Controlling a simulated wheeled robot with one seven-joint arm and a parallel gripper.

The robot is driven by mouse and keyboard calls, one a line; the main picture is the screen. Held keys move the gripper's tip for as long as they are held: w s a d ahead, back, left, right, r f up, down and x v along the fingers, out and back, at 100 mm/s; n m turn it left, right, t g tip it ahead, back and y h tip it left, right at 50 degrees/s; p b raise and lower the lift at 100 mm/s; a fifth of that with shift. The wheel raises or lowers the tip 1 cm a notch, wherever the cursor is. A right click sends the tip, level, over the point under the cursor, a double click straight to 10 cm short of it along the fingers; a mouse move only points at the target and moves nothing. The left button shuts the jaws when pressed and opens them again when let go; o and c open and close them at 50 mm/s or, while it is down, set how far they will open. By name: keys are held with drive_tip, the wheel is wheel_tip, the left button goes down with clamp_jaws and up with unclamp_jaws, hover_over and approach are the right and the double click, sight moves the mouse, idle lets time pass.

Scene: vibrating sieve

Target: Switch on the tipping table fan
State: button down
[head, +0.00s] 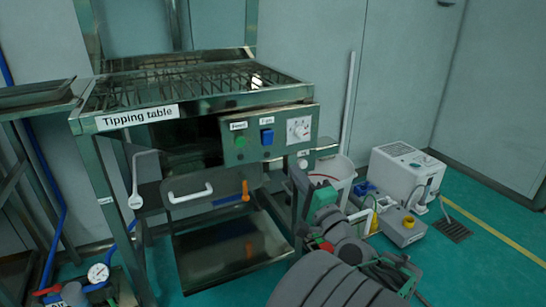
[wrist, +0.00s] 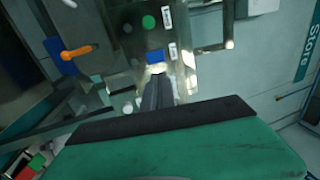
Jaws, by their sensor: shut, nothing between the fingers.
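The tipping table (head: 185,121) stands at centre left in the head view, with a green control panel (head: 283,149) on its front. The panel carries a blue fan switch (head: 267,137) under a "Fan" label, and a green button (head: 240,142) at its left. In the wrist view, the blue switch (wrist: 155,57) lies just beyond the fingertips of my gripper (wrist: 158,78). The fingers are shut and empty. I cannot tell whether they touch the switch. In the head view, my gripper is right of and below the switch, partly hidden by my arm.
A white dial (head: 299,129) sits right of the switch. A white handle (head: 190,193) and an orange lever (head: 246,191) are below the panel. A white bucket (head: 333,168) and a white machine (head: 405,174) stand at the right. A pressure gauge (head: 98,272) is at lower left.

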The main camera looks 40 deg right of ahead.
sight(269, 136)
drive_tip(key=p+x, duration=0.2)
drive_tip(key=x, duration=1.2)
drive_tip(key=shift+w+a+p, duration=0.1)
drive_tip(key=shift+a+p, duration=0.05)
drive_tip(key=shift+p, duration=0.2)
